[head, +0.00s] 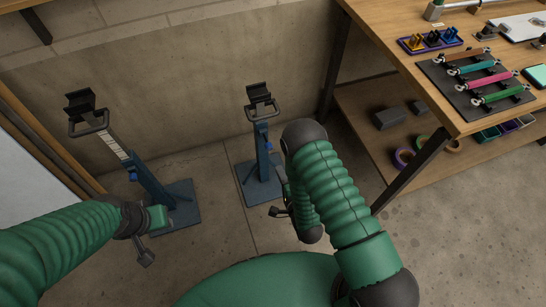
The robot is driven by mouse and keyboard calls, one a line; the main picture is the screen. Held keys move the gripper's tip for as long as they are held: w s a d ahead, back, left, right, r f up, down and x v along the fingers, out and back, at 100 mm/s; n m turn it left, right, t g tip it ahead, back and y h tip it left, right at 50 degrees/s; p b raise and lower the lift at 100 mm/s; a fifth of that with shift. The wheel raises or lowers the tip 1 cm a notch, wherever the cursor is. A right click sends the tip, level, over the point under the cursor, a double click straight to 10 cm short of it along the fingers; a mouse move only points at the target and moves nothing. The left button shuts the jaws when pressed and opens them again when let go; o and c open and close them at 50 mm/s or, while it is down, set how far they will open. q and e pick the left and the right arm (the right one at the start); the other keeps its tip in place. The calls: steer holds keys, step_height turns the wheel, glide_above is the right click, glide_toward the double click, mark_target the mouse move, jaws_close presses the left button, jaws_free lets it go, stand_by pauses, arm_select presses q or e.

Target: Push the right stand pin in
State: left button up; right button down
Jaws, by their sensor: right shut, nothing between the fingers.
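The right stand (262,158) is a blue post on a flat base, with a black cradle on top and a loop handle below it. A small blue knob (269,147) on the right side of its post looks like the pin; how far in it sits is too small to tell. My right gripper (276,212) is shut and empty, low in front of the stand base and below the knob, apart from it. My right arm hides part of the area right of the stand. My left gripper (146,258) is low in front of the left stand; its fingers are too small to read.
The left stand (152,184) is similar, with a pale scale strip on its raised post. A wooden workbench (390,22) at right holds a dark mat with coloured tubes (490,80). Its lower shelf (365,107) carries boxes and tape rolls. Concrete floor between the stands is clear.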

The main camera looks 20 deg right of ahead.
mark_target(270, 146)
steer(key=x, duration=0.2)
steer(key=b+x, duration=0.1)
steer(key=x, duration=0.2)
steer(key=b+x, duration=0.1)
steer(key=x, duration=0.1)
steer(key=shift+w+r, duration=0.2)
steer(key=shift+w, duration=0.3)
steer(key=shift+w+r, duration=0.1)
steer(key=shift+w, duration=0.2)
steer(key=w+b, duration=0.1)
steer(key=w, duration=0.2)
steer(key=shift+w, duration=0.6)
steer(key=shift+w+r, duration=0.1)
steer(key=shift+r, duration=0.1)
